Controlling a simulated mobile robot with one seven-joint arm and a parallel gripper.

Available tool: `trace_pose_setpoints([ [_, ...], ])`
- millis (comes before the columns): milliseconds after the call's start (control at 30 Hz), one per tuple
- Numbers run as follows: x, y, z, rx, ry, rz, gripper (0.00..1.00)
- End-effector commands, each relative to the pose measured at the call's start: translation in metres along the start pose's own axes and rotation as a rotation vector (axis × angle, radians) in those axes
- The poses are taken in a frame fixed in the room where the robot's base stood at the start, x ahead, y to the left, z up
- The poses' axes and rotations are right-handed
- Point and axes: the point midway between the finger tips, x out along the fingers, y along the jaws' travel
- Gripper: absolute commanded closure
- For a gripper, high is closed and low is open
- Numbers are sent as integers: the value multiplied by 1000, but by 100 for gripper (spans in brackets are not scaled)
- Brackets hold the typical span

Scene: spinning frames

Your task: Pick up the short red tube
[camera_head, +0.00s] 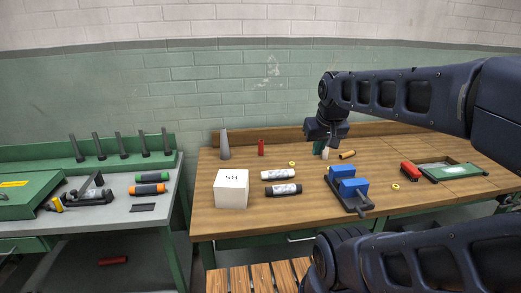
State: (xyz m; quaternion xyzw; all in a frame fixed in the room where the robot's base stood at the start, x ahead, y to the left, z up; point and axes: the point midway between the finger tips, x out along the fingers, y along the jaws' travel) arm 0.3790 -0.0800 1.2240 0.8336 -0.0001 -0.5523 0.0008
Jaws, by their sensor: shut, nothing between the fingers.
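A short red tube (261,147) stands upright near the back of the wooden workbench (215,221), beside a grey cone. My gripper (327,141) hangs above the back of the same bench, to the right of the red tube and apart from it. It is shut and holds nothing; its fingertips are small and dark here. A longer red cylinder (112,260) lies low down under the left bench.
The grey cone (224,145) stands left of the tube. A white box (231,188), a white bottle (278,174), a black bottle (284,189) and a blue vise (349,187) are in front. A green object (318,147) stands beneath my gripper.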

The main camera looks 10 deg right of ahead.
Motion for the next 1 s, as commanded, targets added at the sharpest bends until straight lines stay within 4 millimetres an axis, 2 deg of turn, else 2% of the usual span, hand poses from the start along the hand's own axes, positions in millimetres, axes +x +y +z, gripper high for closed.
trace_pose_setpoints([
  [467, 0, 0, 0, 0, 0, 0, 100],
  [567, 0, 0, 0, 0, 0, 0, 84],
  [767, 0, 0, 0, 0, 0, 0, 46],
  [1000, 0, 0, 0, 0, 0, 0, 46],
])
